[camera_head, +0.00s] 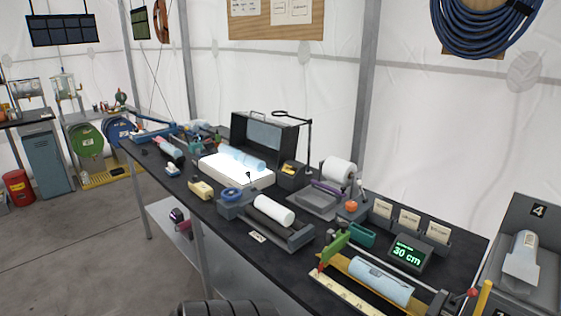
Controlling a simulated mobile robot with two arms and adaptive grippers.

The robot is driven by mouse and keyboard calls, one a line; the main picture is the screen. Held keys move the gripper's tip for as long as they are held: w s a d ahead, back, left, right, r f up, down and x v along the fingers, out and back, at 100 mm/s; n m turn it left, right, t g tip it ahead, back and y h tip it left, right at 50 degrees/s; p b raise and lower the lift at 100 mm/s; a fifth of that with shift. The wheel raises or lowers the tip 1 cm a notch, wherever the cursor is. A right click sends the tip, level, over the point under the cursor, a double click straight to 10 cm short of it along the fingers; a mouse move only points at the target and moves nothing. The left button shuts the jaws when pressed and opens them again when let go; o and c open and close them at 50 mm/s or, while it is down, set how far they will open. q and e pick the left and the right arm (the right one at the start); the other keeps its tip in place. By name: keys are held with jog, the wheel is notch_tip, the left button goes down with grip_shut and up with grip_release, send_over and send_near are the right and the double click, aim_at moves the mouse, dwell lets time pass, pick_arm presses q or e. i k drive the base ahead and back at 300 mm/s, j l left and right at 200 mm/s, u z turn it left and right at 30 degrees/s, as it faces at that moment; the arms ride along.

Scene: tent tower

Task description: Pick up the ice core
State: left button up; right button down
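Three cylinders on the long dark bench could be the ice core, and I cannot tell for certain which one is. A pale blue cylinder (381,281) lies in a yellow-edged measuring trough at the near right. A translucent light blue cylinder (241,157) lies on a bright white light panel (236,177) farther back. A white cylinder (273,210) lies on a grey cradle (291,237) at mid-bench. Neither of my grippers shows in this view, and nothing is seen holding any of the cylinders.
A green display reading 30 cm (407,254) stands behind the trough. A green-handled tool (333,246) stands at the trough's left end. A grey unit marked 4 (526,255) stands at far right. An open dark case (266,138) sits behind the light panel.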

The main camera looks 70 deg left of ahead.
aim_at(252, 162)
jog(key=u, duration=2.1)
jog(key=z, duration=2.3)
jog(key=u, duration=2.75)
jog(key=i+j+z, duration=0.15)
jog(key=i+j, duration=0.15)
jog(key=i+j+z, duration=0.1)
jog(key=i+j, duration=0.2)
jog(key=j, duration=0.15)
jog(key=i+j+z, duration=0.15)
jog(key=j, duration=0.25)
jog(key=i, duration=0.1)
